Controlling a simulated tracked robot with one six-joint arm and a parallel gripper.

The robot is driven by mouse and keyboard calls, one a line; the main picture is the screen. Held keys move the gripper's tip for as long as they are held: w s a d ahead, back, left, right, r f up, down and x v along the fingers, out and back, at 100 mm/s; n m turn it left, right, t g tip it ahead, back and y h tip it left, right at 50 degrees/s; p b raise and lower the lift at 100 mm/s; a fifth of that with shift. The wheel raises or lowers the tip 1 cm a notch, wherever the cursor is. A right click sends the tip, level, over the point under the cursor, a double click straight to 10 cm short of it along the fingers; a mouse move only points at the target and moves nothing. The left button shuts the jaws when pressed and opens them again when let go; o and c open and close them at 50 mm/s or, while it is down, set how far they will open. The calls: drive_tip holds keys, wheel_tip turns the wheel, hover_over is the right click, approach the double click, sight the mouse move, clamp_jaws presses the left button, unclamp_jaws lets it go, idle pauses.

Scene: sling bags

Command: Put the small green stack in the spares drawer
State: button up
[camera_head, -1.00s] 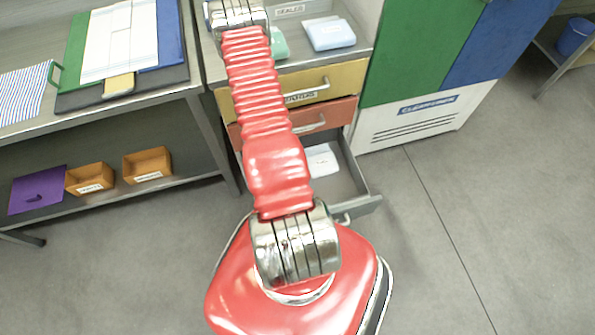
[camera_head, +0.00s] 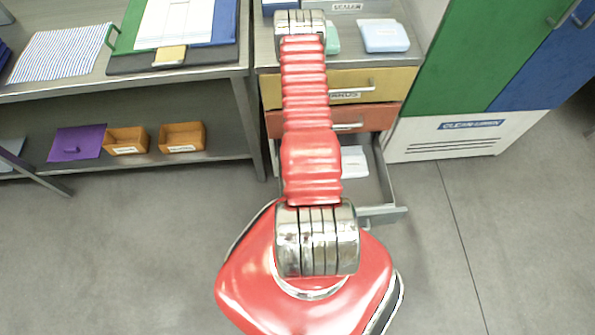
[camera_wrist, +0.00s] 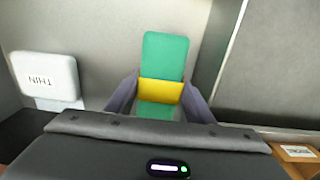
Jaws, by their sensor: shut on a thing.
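The small green stack (camera_wrist: 165,56) with a yellow band (camera_wrist: 161,92) is between the two grey fingers of my gripper (camera_wrist: 160,96) in the wrist view. My gripper is shut on it at the band. In the head view a bit of green (camera_head: 332,38) shows beside my red arm at the cabinet top, likely this stack; my gripper is hidden there. The lowest drawer (camera_head: 381,214) stands open with a white pack (camera_head: 353,161) inside, partly behind my arm. Its label cannot be read, so I cannot tell whether it is the spares drawer.
The yellow drawer (camera_head: 385,80) and orange-red drawer (camera_head: 375,116) are shut. A green and blue cupboard (camera_head: 455,60) stands right. Open floor lies ahead.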

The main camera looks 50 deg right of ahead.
drive_tip(key=shift+f, duration=0.1)
drive_tip(key=shift+f, duration=2)
drive_tip(key=o, duration=1.3)
drive_tip(key=shift+r, duration=6.05)
